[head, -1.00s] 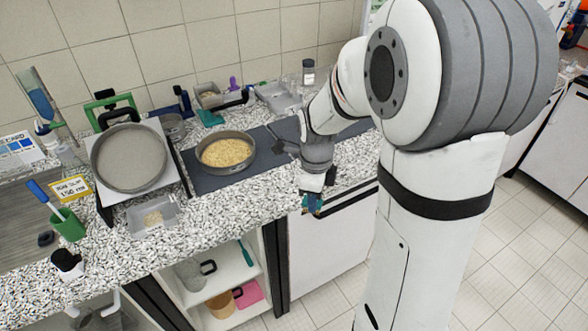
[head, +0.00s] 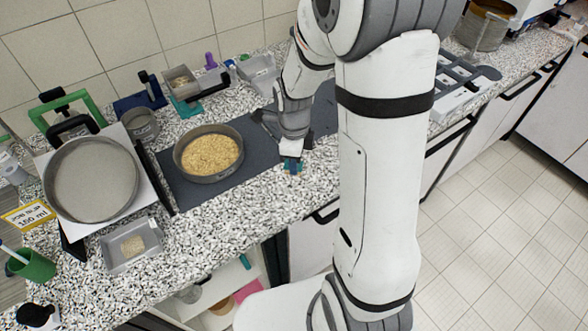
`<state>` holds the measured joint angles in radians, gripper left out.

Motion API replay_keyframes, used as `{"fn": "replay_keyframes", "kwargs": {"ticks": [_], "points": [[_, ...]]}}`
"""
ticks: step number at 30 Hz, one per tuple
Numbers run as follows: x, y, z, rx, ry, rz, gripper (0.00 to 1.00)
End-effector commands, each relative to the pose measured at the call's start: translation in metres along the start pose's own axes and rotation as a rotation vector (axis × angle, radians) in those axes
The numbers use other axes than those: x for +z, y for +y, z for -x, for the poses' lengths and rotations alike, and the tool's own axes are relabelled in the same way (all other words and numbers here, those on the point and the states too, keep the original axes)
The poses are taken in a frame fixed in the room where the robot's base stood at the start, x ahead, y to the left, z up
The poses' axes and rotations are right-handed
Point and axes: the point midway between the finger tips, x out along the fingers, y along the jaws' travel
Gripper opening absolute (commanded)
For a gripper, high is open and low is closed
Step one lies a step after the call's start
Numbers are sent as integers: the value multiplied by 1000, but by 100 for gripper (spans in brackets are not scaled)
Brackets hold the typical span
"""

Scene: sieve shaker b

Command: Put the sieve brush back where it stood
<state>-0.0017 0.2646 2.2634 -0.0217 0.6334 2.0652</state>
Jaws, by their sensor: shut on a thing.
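My gripper (head: 291,165) points down at the front edge of the dark mat, to the right of the round sieve of grain. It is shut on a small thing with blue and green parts. I take this for the sieve brush, but the fingers and wrist hide most of it and its shape is unclear. A dark piece (head: 268,122) shows just left of my wrist; I cannot tell what it belongs to. A green cup (head: 36,265) stands at the left edge with a blue-handled tool in it.
The sieve of grain (head: 208,153) stands on the dark mat (head: 180,192). An empty round pan (head: 92,180) rests on a white stand at left, with a small grey tray (head: 131,246) in front. Bare speckled counter (head: 225,220) lies in front of the mat.

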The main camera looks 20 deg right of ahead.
Motion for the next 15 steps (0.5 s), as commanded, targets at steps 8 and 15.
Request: {"fn": "replay_keyframes", "kwargs": {"ticks": [8,15], "points": [[0,1,-31,4,2,0,0],[1,-1,-51,-1,0,0,0]]}}
